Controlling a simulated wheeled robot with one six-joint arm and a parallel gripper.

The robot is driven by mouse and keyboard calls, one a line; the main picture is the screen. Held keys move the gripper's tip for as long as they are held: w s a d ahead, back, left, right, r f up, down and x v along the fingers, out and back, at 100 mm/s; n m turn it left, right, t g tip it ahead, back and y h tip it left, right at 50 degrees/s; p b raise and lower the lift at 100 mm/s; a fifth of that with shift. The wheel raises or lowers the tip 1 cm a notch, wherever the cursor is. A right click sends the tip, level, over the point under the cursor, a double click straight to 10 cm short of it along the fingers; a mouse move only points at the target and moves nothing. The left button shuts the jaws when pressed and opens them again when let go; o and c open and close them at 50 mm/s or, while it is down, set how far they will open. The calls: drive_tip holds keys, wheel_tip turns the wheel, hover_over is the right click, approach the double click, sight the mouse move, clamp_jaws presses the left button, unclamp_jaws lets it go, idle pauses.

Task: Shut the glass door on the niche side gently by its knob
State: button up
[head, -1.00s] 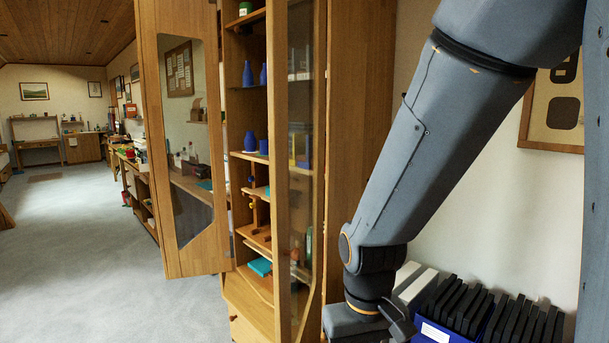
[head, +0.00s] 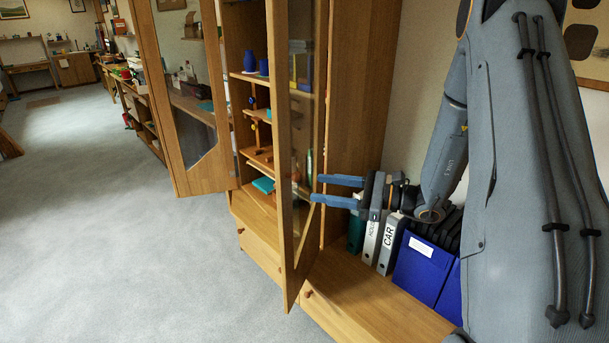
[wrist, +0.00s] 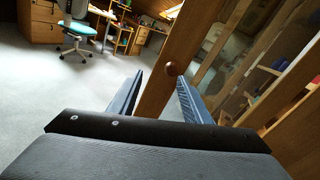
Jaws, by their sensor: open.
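The glass door on the niche side (head: 284,170) stands open, seen nearly edge-on in the head view. Its wooden frame also crosses the wrist view (wrist: 188,45), with a small round brown knob (wrist: 171,68) on it. My gripper (head: 316,188) is to the right of the door's edge in the head view, with its blue fingers pointing at the door. In the wrist view my gripper (wrist: 160,85) is open, with the knob lying ahead between its fingertips. I cannot tell whether the fingers touch anything. The knob is not clearly visible in the head view.
The other glass door (head: 188,120) also stands open, to the left. Shelves (head: 258,160) with blue vases lie between the doors. Binders (head: 388,243) and a blue file box (head: 422,268) stand in the niche beside my arm. Carpet (head: 120,260) at left is clear.

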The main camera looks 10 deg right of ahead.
sight(301, 178)
drive_tip(key=shift+m+t, duration=0.4)
drive_tip(key=shift+t, duration=0.1)
drive_tip(key=w+a+p, duration=0.1)
drive_tip(key=w+a, duration=0.1)
drive_tip(key=w+a+p, duration=0.1)
drive_tip(key=w+a, duration=0.1)
drive_tip(key=w, duration=0.1)
drive_tip(key=shift+w+a+r, duration=0.15)
drive_tip(key=shift+w+a, duration=0.15)
drive_tip(key=shift+a, duration=0.1)
drive_tip(key=shift+c, duration=0.4)
clamp_jaws()
